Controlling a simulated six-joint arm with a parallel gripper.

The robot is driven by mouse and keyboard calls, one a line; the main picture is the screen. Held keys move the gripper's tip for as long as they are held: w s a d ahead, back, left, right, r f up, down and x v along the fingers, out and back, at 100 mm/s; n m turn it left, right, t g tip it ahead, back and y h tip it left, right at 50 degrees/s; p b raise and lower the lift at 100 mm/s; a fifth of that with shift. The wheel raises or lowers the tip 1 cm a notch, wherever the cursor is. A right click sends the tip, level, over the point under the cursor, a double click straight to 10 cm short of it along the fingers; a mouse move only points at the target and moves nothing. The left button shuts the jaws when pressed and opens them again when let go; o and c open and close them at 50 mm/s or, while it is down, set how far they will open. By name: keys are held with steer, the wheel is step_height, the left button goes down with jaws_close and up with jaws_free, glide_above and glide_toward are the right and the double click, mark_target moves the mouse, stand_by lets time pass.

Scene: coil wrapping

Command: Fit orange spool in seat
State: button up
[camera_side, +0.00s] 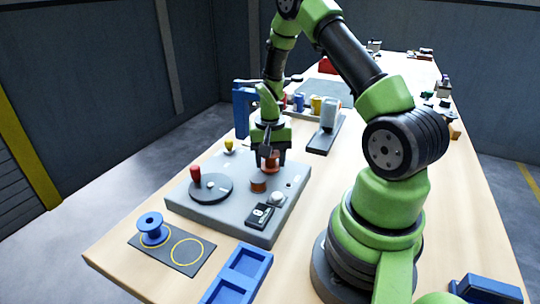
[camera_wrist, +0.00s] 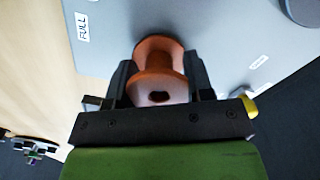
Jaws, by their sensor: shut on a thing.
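The orange spool (camera_wrist: 158,82) is between the two dark fingers of my gripper (camera_wrist: 158,66) in the wrist view. Its near flange with a dark centre hole faces the camera. Its far flange is close to a dark round patch on the grey panel, and I cannot tell whether it touches. In the side view my gripper (camera_side: 270,160) points down over the back right of the grey station (camera_side: 230,222), shut on the orange spool (camera_side: 271,165). The seat is not clearly visible under the spool.
A brown-orange cylinder (camera_side: 258,184) stands on the station just in front of the spool. A dark disc (camera_side: 211,187), a red-topped handle (camera_side: 196,173) and a white knob (camera_side: 278,198) are also there. A blue spool (camera_side: 151,227) and blue tray (camera_side: 238,275) are in front.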

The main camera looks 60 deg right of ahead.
steer(key=o, duration=1)
step_height(320, 180, up, 10)
steer(key=shift+a, duration=0.1)
steer(key=s+a+r+n+t, duration=0.2)
steer(key=a+r+n, duration=0.1)
steer(key=a+r, duration=0.4)
steer(key=s+a+r+n+t, duration=0.2)
steer(key=s+a+r+t, duration=0.1)
steer(key=a+r, duration=0.5)
steer(key=s+a+n, duration=0.1)
steer(key=s, duration=0.1)
steer(key=s+a+r+n+t+y, duration=0.1)
steer(key=s+a, duration=0.1)
steer(key=s+a+n+t+y, duration=0.1)
steer(key=s+a, duration=0.1)
steer(key=shift+s+r, duration=0.2)
